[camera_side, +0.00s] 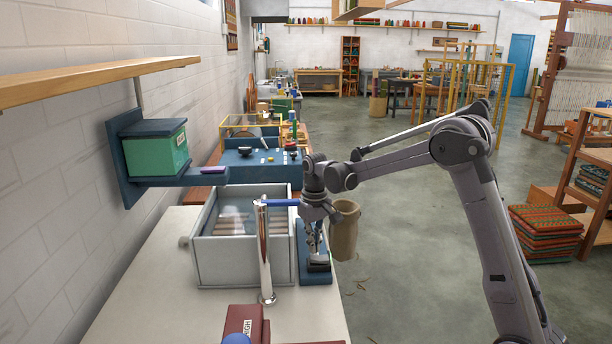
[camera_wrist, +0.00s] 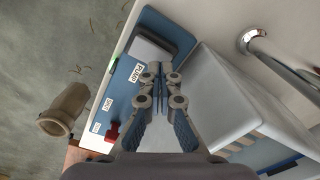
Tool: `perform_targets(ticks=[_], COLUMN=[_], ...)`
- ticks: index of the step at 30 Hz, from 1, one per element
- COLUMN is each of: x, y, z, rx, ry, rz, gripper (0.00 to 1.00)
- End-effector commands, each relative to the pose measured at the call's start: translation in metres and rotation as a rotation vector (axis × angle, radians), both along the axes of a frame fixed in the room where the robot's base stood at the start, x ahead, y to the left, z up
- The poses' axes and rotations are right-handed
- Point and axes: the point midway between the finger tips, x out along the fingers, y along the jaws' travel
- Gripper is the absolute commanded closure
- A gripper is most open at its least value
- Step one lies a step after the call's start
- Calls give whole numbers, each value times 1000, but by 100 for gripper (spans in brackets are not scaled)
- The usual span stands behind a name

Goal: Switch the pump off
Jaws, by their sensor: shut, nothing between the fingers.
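The pump control is a rocker-like block (camera_wrist: 152,48) with a dark top and a pale side, on a blue panel (camera_wrist: 122,78) beside a "PUMP" label (camera_wrist: 136,73). In the side view the block (camera_side: 318,263) sits low on the blue panel (camera_side: 317,278) at the tank's right side. I cannot tell whether it is on or off. My gripper (camera_wrist: 160,72) is shut and empty, fingertips close to the block's lower end and the label. In the side view my gripper (camera_side: 314,250) points down just above the block; contact is unclear.
A grey-walled tank (camera_side: 240,272) stands left of the panel. A chrome post (camera_side: 264,262) with a blue arm rises in front. A red control (camera_wrist: 112,132) sits farther along the panel. A tan bin (camera_side: 344,235) stands on the floor to the right.

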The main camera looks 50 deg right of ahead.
Motion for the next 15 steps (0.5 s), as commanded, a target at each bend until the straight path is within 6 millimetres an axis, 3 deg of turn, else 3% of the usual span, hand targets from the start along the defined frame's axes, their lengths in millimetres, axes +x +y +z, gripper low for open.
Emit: perform_targets(ticks=[15], x=[0], y=[0], z=[-7], rx=[0], ry=[0], rz=[0], gripper=[100])
